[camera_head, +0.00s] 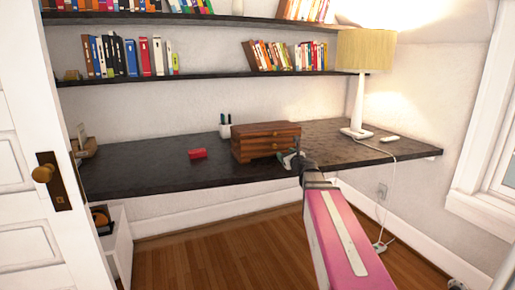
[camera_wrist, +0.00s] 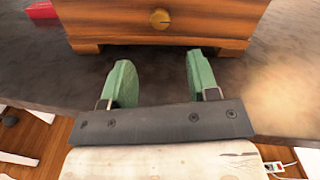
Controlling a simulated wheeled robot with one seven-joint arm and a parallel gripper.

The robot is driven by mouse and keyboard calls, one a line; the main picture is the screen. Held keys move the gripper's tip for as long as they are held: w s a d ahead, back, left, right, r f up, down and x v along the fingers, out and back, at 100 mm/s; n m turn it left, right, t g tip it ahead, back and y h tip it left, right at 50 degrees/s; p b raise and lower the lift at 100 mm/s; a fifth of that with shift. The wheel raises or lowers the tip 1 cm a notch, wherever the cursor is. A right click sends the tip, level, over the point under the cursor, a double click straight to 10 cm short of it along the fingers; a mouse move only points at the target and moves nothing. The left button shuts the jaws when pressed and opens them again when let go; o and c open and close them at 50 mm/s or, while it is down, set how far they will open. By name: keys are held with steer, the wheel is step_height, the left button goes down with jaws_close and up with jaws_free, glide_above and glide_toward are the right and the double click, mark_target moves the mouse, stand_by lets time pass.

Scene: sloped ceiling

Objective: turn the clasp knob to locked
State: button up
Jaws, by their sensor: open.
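A brown wooden chest with drawers (camera_head: 265,139) stands on the dark desk. In the wrist view its lower front (camera_wrist: 215,20) fills the top, with a round brass knob (camera_wrist: 160,18) in the middle. I cannot tell the knob's turn position. My gripper (camera_head: 293,158) is at the chest's front right corner in the head view. In the wrist view my gripper (camera_wrist: 159,62) is open and empty, its two green fingers apart just short of the chest front. The knob lies ahead, between the lines of the fingers, and is not touched.
The dark desk (camera_head: 130,172) holds a red object (camera_head: 197,154) left of the chest, a pen cup (camera_head: 225,131) behind it and a lamp (camera_head: 357,100) to the right. A shelf with books (camera_head: 120,58) hangs above. A white door (camera_head: 20,200) stands at left.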

mark_target(275, 146)
steer(key=shift+w+r, duration=0.1)
steer(key=shift+w, duration=0.05)
steer(key=x, duration=1)
steer(key=shift+w+a, duration=0.15)
steer(key=shift+w, duration=0.15)
steer(key=c, duration=0.9)
